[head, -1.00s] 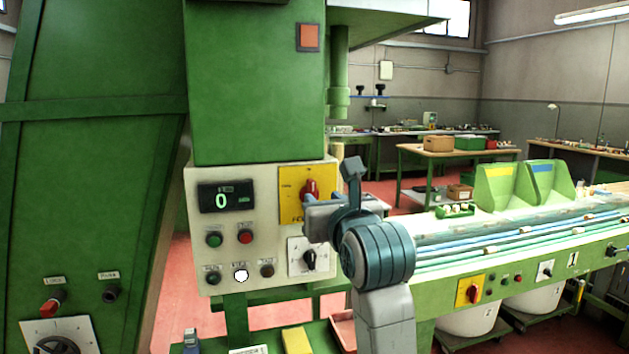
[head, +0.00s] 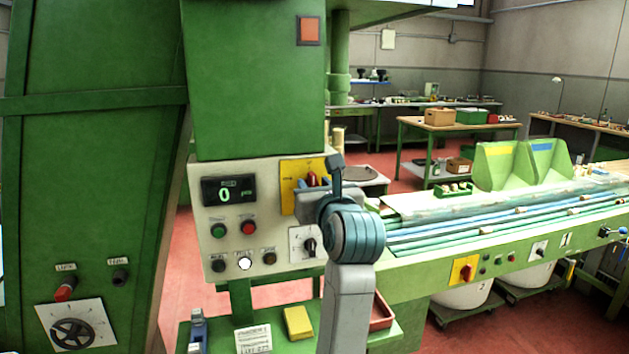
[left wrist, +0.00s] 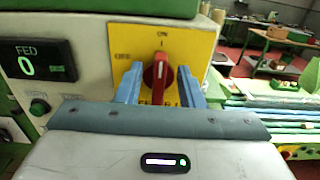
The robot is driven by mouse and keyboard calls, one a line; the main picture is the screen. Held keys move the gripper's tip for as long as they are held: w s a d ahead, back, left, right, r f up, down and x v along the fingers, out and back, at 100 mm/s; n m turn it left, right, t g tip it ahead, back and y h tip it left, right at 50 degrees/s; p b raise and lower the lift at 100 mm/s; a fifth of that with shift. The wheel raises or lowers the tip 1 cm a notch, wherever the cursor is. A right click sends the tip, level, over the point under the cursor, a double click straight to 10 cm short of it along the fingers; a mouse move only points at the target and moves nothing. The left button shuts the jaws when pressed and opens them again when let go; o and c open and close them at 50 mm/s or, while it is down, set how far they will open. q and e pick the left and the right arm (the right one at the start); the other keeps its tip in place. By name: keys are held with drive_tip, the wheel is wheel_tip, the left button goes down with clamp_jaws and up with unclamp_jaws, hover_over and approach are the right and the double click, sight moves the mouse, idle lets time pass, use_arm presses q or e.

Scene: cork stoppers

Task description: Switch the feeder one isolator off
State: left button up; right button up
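The isolator is a red rotary handle (left wrist: 159,78) on a yellow plate (left wrist: 198,40) marked ON at the top and OFF at the left. The handle stands upright, pointing at ON. My left gripper (left wrist: 158,85) is open, with one blue finger on each side of the handle. Narrow gaps show between the fingers and the handle, and the lower lettering is partly covered. In the head view the plate (head: 289,172) and red handle (head: 312,178) show behind my left gripper (head: 313,183). My right gripper is not in view.
The cream control panel (head: 209,170) also holds a display (head: 229,190) reading 0, several push buttons and a black selector (head: 310,244). A second yellow-backed red switch (head: 464,270) is on the conveyor front. A yellow block (head: 298,322) lies on the shelf below.

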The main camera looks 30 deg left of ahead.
use_arm(q)
drive_tip(key=shift+w+a, duration=0.2)
clamp_jaws()
